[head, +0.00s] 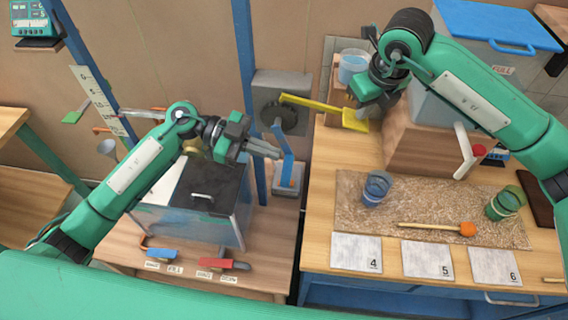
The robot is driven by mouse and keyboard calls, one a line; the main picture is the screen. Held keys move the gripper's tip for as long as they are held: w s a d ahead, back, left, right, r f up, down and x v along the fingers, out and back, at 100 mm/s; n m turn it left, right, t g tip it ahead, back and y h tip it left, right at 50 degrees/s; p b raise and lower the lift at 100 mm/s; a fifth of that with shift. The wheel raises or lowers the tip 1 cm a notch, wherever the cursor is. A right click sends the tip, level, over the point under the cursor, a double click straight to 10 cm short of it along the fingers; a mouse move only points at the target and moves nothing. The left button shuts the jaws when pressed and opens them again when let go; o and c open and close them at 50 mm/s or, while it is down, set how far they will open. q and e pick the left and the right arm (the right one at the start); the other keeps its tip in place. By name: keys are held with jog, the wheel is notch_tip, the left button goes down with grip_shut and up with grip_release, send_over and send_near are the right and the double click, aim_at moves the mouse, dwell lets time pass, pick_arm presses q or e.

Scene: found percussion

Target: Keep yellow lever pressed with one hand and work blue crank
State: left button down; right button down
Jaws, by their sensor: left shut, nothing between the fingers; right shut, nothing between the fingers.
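The yellow lever (318,106) runs from a grey wall-mounted box (281,85) down to the right and ends in a flat yellow paddle. My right gripper (362,104) is shut and sits right at this paddle, overlapping its upper edge. Its fingertips are mostly hidden, so I cannot tell if it touches the paddle. The blue crank (283,141) hangs below a dark round wheel (277,118) on the same box. My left gripper (277,153) is shut and empty, its fingertips at the left side of the crank arm. Whether they touch it is unclear.
The right bench holds a mat (415,205) with two cups and a mallet (430,226). A blue post (249,60) stands left of the wheel.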

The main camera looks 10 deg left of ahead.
pick_arm(q)
jog(key=a+f+n+t, duration=0.2)
jog(key=a+f+n, duration=0.1)
jog(key=a, duration=0.3)
jog(key=x, duration=1)
jog(key=shift+w, duration=0.15)
jog(key=shift+a+y, duration=0.15)
jog(key=shift+y, duration=0.25)
jog(key=shift+a+f+y, duration=0.15)
jog(key=shift+a+y, duration=0.4)
jog(key=shift+y, duration=0.45)
send_near(287, 170)
jog(key=shift+f+v, duration=0.2)
jog(key=shift+v, duration=1)
jog(key=shift+w+a, duration=0.15)
jog(key=shift+w, duration=0.05)
